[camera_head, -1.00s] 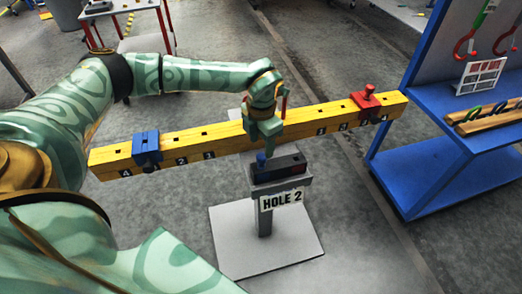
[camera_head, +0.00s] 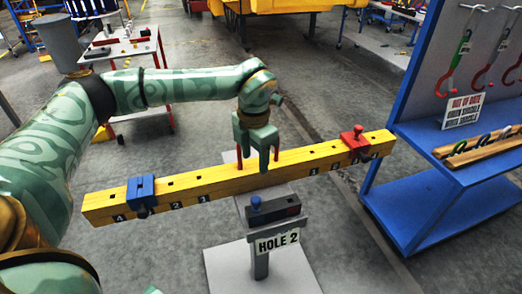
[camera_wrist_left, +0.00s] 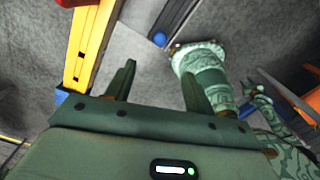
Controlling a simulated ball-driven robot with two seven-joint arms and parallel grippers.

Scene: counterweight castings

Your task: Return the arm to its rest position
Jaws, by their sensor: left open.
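My left gripper (camera_head: 258,160) hangs over the middle of the yellow beam (camera_head: 205,187), fingers pointing down, open and empty. In the left wrist view its two fingers (camera_wrist_left: 157,80) are spread with nothing between them. A small blue knob (camera_head: 255,202) stands on a dark block on the grey stand, below and apart from the fingers; it also shows in the wrist view (camera_wrist_left: 159,39). A blue casting (camera_head: 140,188) sits on the beam's left part and a red casting (camera_head: 354,138) near its right end. My right gripper is not seen.
A blue shelf unit (camera_head: 430,190) with hooks and wooden bars stands at the right. A red-legged table (camera_head: 125,45) is at the back left. Grey floor lies open between them.

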